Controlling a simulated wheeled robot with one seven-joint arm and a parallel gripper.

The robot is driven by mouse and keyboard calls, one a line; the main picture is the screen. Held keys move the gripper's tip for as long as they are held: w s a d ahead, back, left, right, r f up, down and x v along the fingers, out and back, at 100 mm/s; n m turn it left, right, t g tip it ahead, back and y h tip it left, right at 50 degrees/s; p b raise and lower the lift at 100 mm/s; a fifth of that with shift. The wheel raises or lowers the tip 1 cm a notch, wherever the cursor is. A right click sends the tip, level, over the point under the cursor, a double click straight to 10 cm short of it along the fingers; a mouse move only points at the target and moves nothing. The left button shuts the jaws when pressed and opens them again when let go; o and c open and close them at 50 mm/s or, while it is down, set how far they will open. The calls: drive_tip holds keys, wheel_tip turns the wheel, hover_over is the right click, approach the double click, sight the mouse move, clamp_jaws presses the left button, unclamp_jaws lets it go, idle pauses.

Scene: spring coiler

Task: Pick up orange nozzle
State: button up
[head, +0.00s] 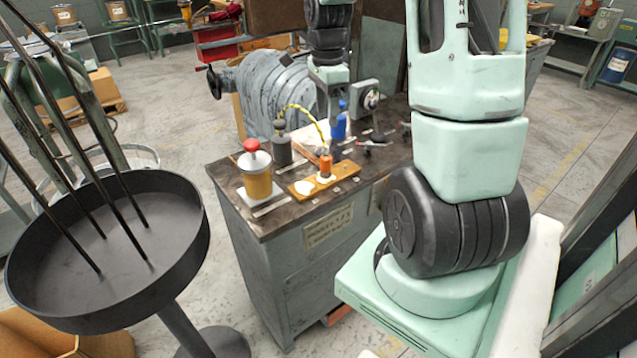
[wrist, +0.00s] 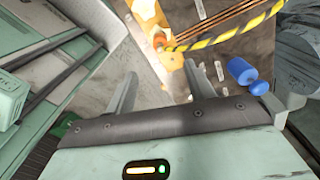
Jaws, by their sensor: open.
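The orange nozzle (head: 326,166) stands on a yellow-brown wooden block (head: 343,178) near the front of the bench in the head view. In the wrist view an orange piece (wrist: 160,39), which looks like the nozzle, shows beyond my fingertips near the top. My gripper (wrist: 161,72) is open in the wrist view, with nothing between its two fingers. The nozzle is ahead of the fingers and apart from them. In the head view my arm hangs over the bench behind the nozzle, and the fingers are hard to make out.
A red-topped jar (head: 257,178) and a grey bottle (head: 281,145) stand left of the block. A blue bottle (head: 339,127) stands behind it and shows right of my fingers (wrist: 240,72). A yellow-black striped band (wrist: 230,34) crosses the wrist view. A grey machine (head: 265,92) stands behind.

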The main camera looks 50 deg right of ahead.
sight(326, 167)
wheel_tip(326, 167, down, 17)
drive_tip(key=shift+r, duration=0.2)
clamp_jaws()
idle(0.4)
